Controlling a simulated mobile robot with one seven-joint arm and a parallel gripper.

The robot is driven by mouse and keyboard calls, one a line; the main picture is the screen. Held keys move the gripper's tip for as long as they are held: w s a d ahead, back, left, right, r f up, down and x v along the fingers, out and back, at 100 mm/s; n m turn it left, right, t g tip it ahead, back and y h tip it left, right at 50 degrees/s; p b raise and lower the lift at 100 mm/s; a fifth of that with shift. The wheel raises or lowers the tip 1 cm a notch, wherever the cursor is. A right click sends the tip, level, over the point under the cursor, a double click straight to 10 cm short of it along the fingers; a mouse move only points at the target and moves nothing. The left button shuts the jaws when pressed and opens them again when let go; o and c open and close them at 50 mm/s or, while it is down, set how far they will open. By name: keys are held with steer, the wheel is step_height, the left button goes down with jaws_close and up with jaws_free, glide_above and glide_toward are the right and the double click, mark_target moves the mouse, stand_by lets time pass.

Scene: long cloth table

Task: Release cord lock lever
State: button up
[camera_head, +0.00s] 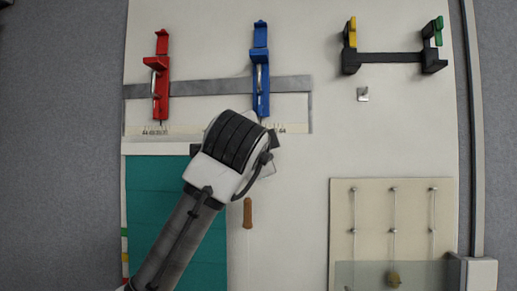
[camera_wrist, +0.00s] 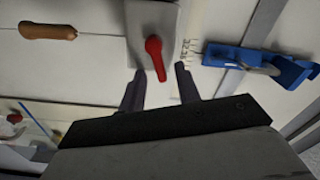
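A red lever (camera_wrist: 154,57) with a rounded top sits on a pale grey block (camera_wrist: 139,17) in the wrist view. My gripper (camera_wrist: 160,70) is open, with its two dark fingers apart, one on each side of the lever's lower end. Gaps show between the lever and both fingers; I cannot tell how far the fingertips are above the block. In the head view my wrist hides the lever, and only a pale corner of the block (camera_head: 267,168) shows. A brown wooden handle (camera_head: 248,213) hangs on a thin cord below it; it also shows in the wrist view (camera_wrist: 47,31).
A blue clamp (camera_head: 261,75) and a red clamp (camera_head: 160,80) stand on a grey strip (camera_head: 213,87). The blue one is close to the right finger in the wrist view (camera_wrist: 240,57). A black bracket (camera_head: 390,57) and a pegged board (camera_head: 372,212) stand to the right.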

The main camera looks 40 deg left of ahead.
steer(key=b+v, duration=0.5)
steer(key=v, duration=0.8)
steer(key=shift+s, duration=0.35)
steer(key=shift+d, duration=0.1)
